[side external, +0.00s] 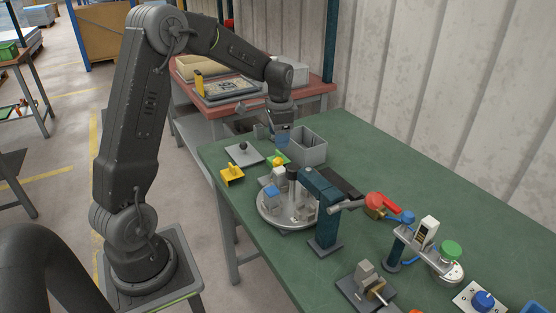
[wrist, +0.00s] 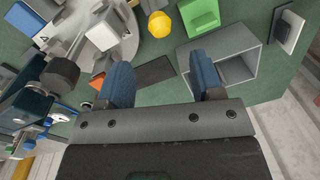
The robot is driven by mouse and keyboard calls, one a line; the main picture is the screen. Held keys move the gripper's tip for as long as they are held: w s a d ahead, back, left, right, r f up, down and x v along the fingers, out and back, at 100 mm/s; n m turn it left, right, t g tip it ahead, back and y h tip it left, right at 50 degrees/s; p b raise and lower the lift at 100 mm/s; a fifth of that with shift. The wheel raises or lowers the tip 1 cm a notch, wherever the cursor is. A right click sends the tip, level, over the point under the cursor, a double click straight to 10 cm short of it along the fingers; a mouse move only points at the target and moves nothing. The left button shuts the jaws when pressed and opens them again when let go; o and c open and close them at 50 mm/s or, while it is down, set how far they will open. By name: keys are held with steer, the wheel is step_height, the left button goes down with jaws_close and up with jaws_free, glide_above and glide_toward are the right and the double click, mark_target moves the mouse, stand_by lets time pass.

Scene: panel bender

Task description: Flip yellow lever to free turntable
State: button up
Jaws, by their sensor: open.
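The round grey turntable (side external: 272,216) stands on the green bench with grey blocks and a blue piece on it. In the wrist view, part of the turntable (wrist: 128,45) shows at upper left. A yellow knob (wrist: 159,24) sits just beside its rim; I cannot tell whether this is the lever's end.
A grey open bin (side external: 312,152) stands right beside my gripper. A grey plate with a black knob (side external: 243,154) lies to the left. The bench's right back is clear.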

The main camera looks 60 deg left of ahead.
mark_target(278, 158)
steer(key=f, duration=0.9)
steer(key=shift+w+a, duration=0.1)
steer(key=shift+a, duration=0.15)
jaws_close()
